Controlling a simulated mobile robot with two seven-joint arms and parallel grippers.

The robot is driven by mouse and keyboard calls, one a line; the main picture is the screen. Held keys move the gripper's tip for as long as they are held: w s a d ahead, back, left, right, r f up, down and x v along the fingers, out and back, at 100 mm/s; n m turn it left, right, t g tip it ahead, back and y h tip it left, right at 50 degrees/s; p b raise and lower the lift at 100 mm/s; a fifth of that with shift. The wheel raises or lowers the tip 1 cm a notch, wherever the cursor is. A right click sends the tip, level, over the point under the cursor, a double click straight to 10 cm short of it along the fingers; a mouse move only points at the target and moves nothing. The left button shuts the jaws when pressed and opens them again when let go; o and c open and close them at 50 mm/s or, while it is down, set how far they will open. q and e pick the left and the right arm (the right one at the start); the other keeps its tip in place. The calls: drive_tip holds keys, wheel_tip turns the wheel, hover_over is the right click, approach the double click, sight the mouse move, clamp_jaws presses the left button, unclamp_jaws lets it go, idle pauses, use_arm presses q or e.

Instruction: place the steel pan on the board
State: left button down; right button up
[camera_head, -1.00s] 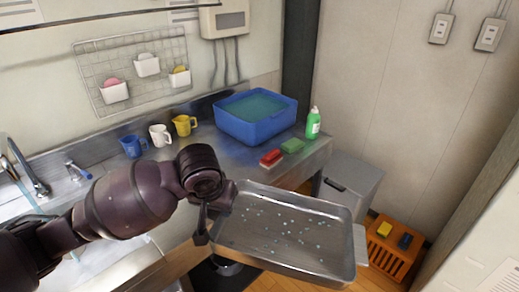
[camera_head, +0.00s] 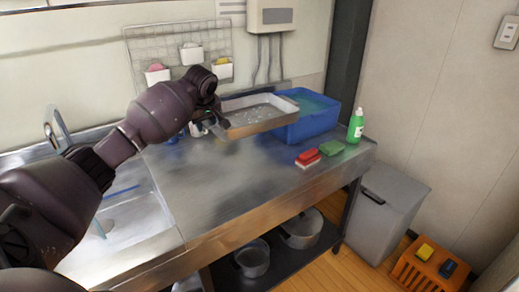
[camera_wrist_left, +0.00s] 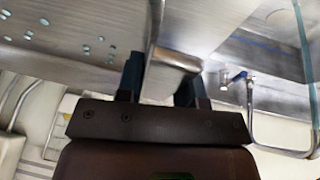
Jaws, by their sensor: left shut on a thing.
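The steel pan (camera_head: 258,128), a shallow rectangular tray with water drops inside, is held in the air over the far part of the steel counter board (camera_head: 235,180). My left gripper (camera_head: 216,122) is shut on the pan's left edge. In the left wrist view the gripper (camera_wrist_left: 163,82) pinches the rim, and the pan's wet inside (camera_wrist_left: 75,30) shows at upper left. The pan looks roughly level and partly covers the blue tub in the head view. Its underside is hidden. My right gripper is not in view.
The blue tub (camera_head: 308,122) stands at the counter's back right. A red sponge (camera_head: 307,157), a green sponge (camera_head: 332,147) and a green bottle (camera_head: 356,126) are at the right. The sink (camera_head: 125,215) is at left. The counter's middle and front are clear.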

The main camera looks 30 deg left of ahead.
use_arm(q)
drive_tip(key=shift+a+n, duration=0.3)
drive_tip(key=shift+a, duration=0.3)
drive_tip(key=shift+a+f, duration=0.15)
drive_tip(key=shift+f, duration=0.1)
wheel_tip(320, 180, down, 13)
drive_tip(key=shift+f+b, duration=0.1)
drive_tip(key=shift+b, duration=0.85)
drive_tip(key=shift+f, duration=0.65)
wheel_tip(320, 180, down, 5)
drive_tip(key=shift+r+b, duration=0.1)
drive_tip(key=shift+b, duration=0.5)
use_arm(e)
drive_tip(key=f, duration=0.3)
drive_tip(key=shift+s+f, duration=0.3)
